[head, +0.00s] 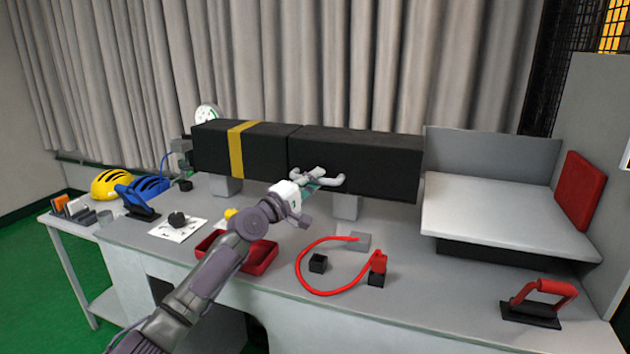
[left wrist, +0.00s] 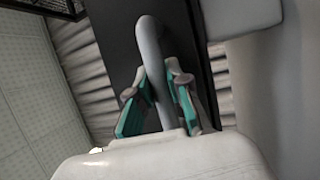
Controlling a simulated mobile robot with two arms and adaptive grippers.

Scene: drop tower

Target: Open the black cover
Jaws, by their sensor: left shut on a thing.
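The black cover (head: 375,158) is the right section of a long black box at the back of the bench. It looks closed, with a seam between it and the left section. A grey bar handle (left wrist: 150,45) stands out from the black front face in the left wrist view. My left gripper (head: 321,180) is in front of the cover's lower left part. In the left wrist view its teal-lined fingers (left wrist: 158,98) are on both sides of the handle, shut on it. The fingers partly hide the handle. My right gripper is not in view.
The left black section (head: 268,148) has a yellow band (head: 237,148). A red tray (head: 262,257), red cable (head: 305,265) and small black blocks lie in front. A grey platform (head: 500,212) and red-handled tool (head: 540,300) are right. Helmets (head: 118,182) stand left.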

